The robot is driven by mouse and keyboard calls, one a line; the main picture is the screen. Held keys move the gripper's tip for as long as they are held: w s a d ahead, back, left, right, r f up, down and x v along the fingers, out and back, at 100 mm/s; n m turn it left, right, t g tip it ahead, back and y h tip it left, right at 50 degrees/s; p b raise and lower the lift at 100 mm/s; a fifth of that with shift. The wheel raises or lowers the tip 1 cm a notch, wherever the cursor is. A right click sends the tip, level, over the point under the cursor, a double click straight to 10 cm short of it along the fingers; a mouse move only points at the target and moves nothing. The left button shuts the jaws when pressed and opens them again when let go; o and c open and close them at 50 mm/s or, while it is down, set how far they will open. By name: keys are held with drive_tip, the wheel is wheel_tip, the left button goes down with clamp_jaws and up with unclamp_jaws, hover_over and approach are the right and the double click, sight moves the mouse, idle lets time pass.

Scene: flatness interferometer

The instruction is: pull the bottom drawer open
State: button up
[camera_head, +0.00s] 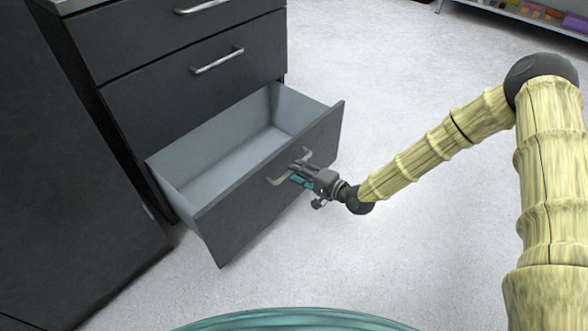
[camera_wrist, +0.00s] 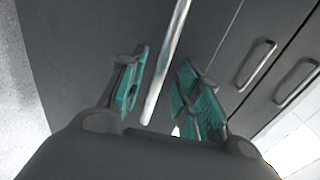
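The bottom drawer (camera_head: 228,209) stands pulled well out of the dark cabinet, its grey inside empty. Its silver bar handle (camera_head: 279,181) is on the front panel. My gripper (camera_head: 299,177) is at the middle of this handle. In the wrist view the handle bar (camera_wrist: 166,65) runs between the two teal-padded fingers (camera_wrist: 162,92), which are apart. A gap shows on each side of the bar, so the gripper looks open around the handle, not clamped on it. The gripper hides the middle of the handle in the head view.
Above are closed drawers with silver handles, the middle drawer (camera_head: 190,95) and the top drawer (camera_head: 150,30). A dark cabinet side (camera_head: 60,180) stands at the left. The pale floor (camera_head: 410,230) in front and to the right is clear. A shelf with colourful items (camera_head: 530,14) is far off at upper right.

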drive_tip(key=v, duration=0.9)
drive_tip(key=s+f+n+g+h, duration=0.3)
drive_tip(key=s+f+g+h, duration=0.2)
drive_tip(key=s+f, duration=0.95)
drive_tip(key=s+d+f+n+g+h, duration=0.15)
drive_tip(key=s+d, duration=0.25)
drive_tip(key=s, duration=0.4)
drive_tip(key=s+d+n+g+h, duration=0.2)
drive_tip(key=s+d+h, duration=0.15)
drive_tip(key=s, duration=0.35)
drive_tip(key=s+d+n+g+h, duration=0.1)
drive_tip(key=s+d+n+g, duration=0.1)
drive_tip(key=s+d, duration=0.45)
wheel_tip(320, 180, up, 35)
drive_tip(key=s+a+p, duration=0.1)
drive_tip(key=p, duration=3.5)
drive_tip(key=shift+a, duration=0.4)
